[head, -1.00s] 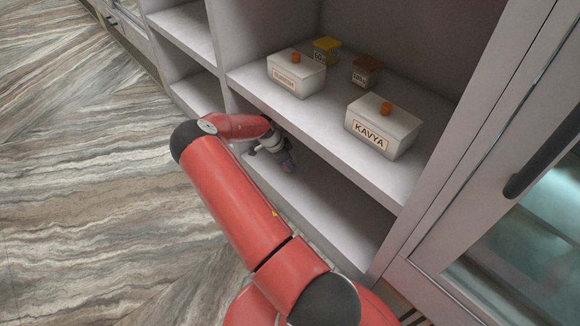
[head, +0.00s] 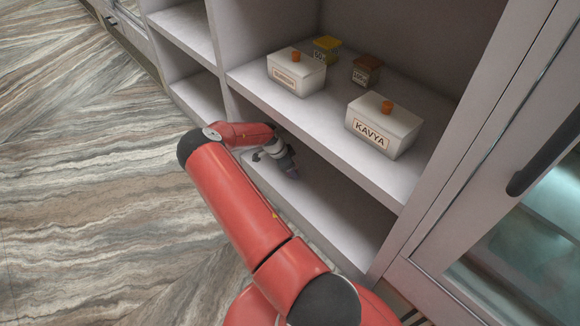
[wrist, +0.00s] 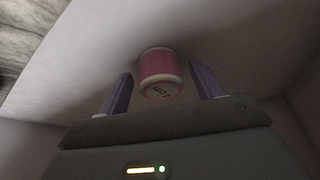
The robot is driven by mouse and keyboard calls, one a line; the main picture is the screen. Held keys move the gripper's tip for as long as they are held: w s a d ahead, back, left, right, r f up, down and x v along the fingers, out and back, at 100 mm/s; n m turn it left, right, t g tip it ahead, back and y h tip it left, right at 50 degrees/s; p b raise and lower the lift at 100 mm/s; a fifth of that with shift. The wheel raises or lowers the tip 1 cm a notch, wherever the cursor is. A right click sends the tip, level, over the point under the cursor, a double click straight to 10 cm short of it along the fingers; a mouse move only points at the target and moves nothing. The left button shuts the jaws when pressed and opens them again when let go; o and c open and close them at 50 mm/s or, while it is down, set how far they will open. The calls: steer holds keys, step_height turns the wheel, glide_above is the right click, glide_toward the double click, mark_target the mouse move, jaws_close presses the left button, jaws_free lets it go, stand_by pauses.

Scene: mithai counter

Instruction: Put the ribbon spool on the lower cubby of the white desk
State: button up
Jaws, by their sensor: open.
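The pink ribbon spool (wrist: 160,68) has white flanges and a "10m" label on the end facing my gripper. It sits between the two purple fingers of my gripper (wrist: 160,88) in the wrist view, with a small gap on each side. My gripper (head: 288,171) is open and reaches into the lower cubby (head: 325,205) of the white desk in the head view. The spool cannot be made out there, hidden at the fingers. The spool appears to be at the pale cubby surface (wrist: 80,70); I cannot tell the exact contact.
The upper shelf (head: 322,122) above my gripper holds a white box marked KAVYA (head: 383,125), another lidded white box (head: 296,72), a yellow-lidded jar (head: 327,49) and a brown-lidded jar (head: 366,70). A glass door with a dark handle (head: 543,160) is at right. The lower cubby's right part is clear.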

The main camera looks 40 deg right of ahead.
steer(key=shift+r, duration=0.1)
steer(key=p+v, duration=0.1)
steer(key=v, duration=0.4)
steer(key=shift+w+a+r, duration=0.15)
steer(key=shift+a+r, duration=0.1)
steer(key=shift+a, duration=0.05)
steer(key=w+a, duration=0.3)
steer(key=a, duration=0.7)
steer(key=s+a+r+n+t+y, duration=0.1)
steer(key=s+a+r+n+y, duration=0.2)
steer(key=r, duration=0.6)
steer(key=s+a+r+n+t+y, duration=0.1)
steer(key=s+a+r+n, duration=0.25)
steer(key=a+r, duration=0.4)
steer(key=s+a+r+n+t+y, duration=0.15)
steer(key=s+r, duration=0.25)
steer(key=r, duration=0.7)
steer(key=s+a+r+n+t, duration=0.1)
steer(key=s+a+r+n, duration=0.1)
steer(key=s+r+n, duration=0.2)
steer(key=s+a+r+n+t, duration=0.1)
steer(key=s+a+r+n, duration=0.1)
steer(key=s, duration=0.8)
steer(key=s+a+r+n+t+h, duration=0.1)
steer(key=s+a+r+n, duration=0.1)
steer(key=s+r+n, duration=0.3)
steer(key=shift+s+a+r+n, duration=0.25)
steer(key=shift+s+r+n, duration=0.1)
steer(key=shift+s+n, duration=0.8)
steer(key=shift+s, duration=0.15)
